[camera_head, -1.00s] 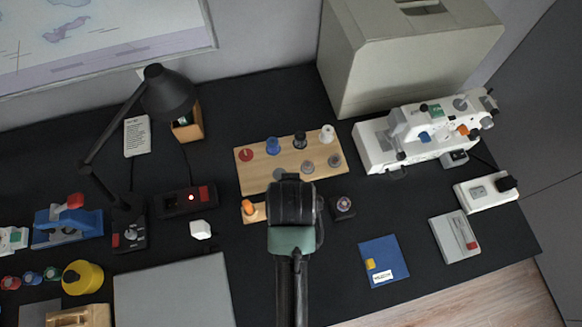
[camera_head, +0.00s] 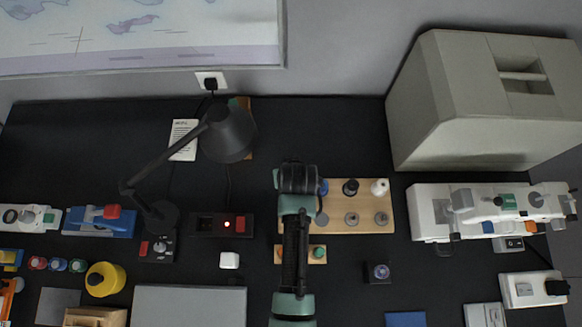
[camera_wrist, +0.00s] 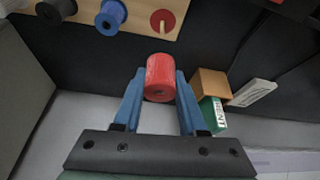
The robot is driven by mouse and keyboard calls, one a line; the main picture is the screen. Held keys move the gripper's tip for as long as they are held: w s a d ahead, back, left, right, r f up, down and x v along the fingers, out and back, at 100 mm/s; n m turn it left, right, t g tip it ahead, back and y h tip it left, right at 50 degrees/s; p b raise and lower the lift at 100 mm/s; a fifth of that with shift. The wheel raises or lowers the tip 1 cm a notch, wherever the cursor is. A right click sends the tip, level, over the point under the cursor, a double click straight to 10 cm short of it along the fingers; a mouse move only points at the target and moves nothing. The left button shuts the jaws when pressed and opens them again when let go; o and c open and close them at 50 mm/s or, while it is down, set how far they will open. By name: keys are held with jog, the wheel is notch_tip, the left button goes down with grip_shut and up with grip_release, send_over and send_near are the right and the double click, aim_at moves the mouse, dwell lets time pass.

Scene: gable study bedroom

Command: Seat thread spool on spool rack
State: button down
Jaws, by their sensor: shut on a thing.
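My gripper (camera_wrist: 158,82) is shut on a red thread spool (camera_wrist: 160,78), held between its two blue fingers in the wrist view. The wooden spool rack (camera_wrist: 128,24) lies past the fingertips, at top left. A bare peg on a red disc (camera_wrist: 163,22) stands near the rack's end, just beyond the held spool and apart from it in the picture. A blue spool (camera_wrist: 111,16) and a black spool (camera_wrist: 56,11) sit along from it. In the head view, my arm hides the left end of the rack (camera_head: 370,205) and the held spool.
A black desk lamp (camera_head: 228,132) leans left of my arm. A sewing machine (camera_head: 490,212) and large grey case (camera_head: 470,110) stand right. A small wooden block (camera_head: 317,254) is in front of the rack. A wooden box (camera_wrist: 211,84) shows beside my fingers.

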jog(key=shift+f+b, duration=2.05)
jog(key=shift+f, duration=0.85)
jog(key=shift+f+b, duration=1.4)
jog(key=shift+f, duration=1)
jog(key=shift+c, duration=1.9)
grip_release()
jog(key=shift+r, duration=0.15)
jog(key=p+v, duration=0.1)
jog(key=v, duration=1.1)
jog(key=shift+s+r, duration=0.15)
jog(key=shift+r, duration=0.25)
